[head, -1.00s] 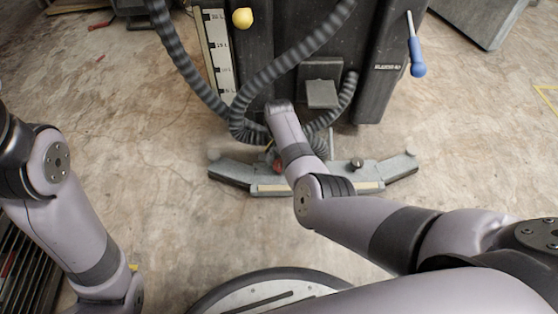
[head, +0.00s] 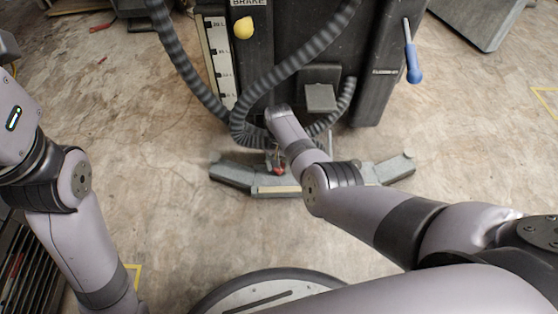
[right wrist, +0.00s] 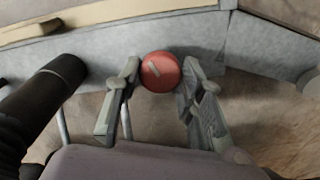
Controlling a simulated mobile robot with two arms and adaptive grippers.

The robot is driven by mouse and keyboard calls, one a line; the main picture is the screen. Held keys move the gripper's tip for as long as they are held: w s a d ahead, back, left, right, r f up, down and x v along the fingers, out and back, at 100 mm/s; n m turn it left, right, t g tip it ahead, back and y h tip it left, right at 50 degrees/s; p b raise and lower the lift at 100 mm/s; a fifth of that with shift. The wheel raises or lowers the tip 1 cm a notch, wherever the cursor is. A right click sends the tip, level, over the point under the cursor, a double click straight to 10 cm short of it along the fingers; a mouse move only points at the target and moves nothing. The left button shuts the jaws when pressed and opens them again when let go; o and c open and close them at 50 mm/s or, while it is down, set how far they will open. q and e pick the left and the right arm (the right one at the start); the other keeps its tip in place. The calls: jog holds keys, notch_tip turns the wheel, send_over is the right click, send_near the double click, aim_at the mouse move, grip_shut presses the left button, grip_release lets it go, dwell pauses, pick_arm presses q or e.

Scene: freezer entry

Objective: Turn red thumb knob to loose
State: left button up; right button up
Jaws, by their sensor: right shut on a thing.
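The round red thumb knob (right wrist: 161,71) has a pale mark across its face. It sits on the grey squeegee bar (right wrist: 110,58) and shows small beside my right wrist in the head view (head: 278,170). My right gripper (right wrist: 163,75) is shut on the knob, one finger on each side of it. In the head view my right forearm hides most of that gripper. My left arm comes down the left side of the head view, and its gripper is out of the frame.
The dark machine body (head: 300,50) stands behind the squeegee, with ribbed grey hoses (head: 293,62) looping close to my right wrist. A yellow knob (head: 243,28) and a blue-handled tool (head: 413,65) are on the machine. A black tube (right wrist: 45,95) lies left of the gripper.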

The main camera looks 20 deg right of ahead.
jog(key=n+p, duration=0.1)
jog(key=n, duration=0.2)
jog(key=shift+n, duration=0.4)
jog(key=n, duration=0.3)
jog(key=shift+n, duration=0.3)
jog(key=n, duration=0.4)
jog(key=shift+n+p, duration=0.3)
jog(key=n, duration=0.3)
jog(key=shift+s+n, duration=0.1)
jog(key=shift+n, duration=0.2)
jog(key=n, duration=0.3)
jog(key=shift+n, duration=0.3)
jog(key=n, duration=0.4)
jog(key=shift+n, duration=0.3)
jog(key=n, duration=0.3)
jog(key=shift+n, duration=2.2)
